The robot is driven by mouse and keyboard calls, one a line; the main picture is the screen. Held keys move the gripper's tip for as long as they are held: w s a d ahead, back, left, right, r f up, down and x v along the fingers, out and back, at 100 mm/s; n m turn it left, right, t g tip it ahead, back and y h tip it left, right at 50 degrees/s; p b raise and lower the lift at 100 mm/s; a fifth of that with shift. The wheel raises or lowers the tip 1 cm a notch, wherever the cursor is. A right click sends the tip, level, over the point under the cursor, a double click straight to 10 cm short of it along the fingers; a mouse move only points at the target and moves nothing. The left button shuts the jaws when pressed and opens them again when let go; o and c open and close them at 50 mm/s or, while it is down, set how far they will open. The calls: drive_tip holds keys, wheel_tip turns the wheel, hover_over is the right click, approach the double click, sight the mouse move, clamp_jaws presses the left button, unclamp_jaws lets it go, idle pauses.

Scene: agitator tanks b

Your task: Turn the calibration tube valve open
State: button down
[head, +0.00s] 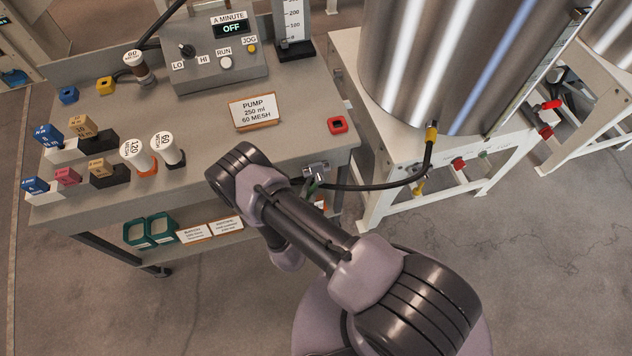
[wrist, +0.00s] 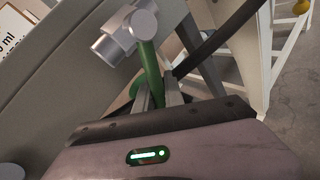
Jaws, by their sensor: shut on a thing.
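A silver valve (head: 316,170) with a green handle sits at the front right edge of the pump bench, next to a black hose. In the wrist view the valve's silver body (wrist: 127,32) is at the top, and its green handle (wrist: 151,72) runs down from it between my fingers. My gripper (wrist: 158,90) is shut on the green handle. In the head view my arm hides most of the gripper. The calibration tube (head: 294,22), with a printed scale, stands at the back right of the bench.
A black hose (head: 375,187) runs from the valve area to the steel tank (head: 425,60) on a white stand. The bench (head: 215,120) holds a pump control box (head: 208,58), a sign, white-topped canisters and coloured blocks. Open floor (head: 540,270) lies in front, at right.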

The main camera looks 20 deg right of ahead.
drive_tip(key=shift+s+a+r+m+y+p, duration=0.1)
drive_tip(key=shift+a+m+y+p, duration=0.45)
drive_tip(key=shift+m+y+p, duration=0.05)
drive_tip(key=c, duration=1.4)
unclamp_jaws()
drive_tip(key=shift+a, duration=0.15)
drive_tip(key=shift+c, duration=0.2)
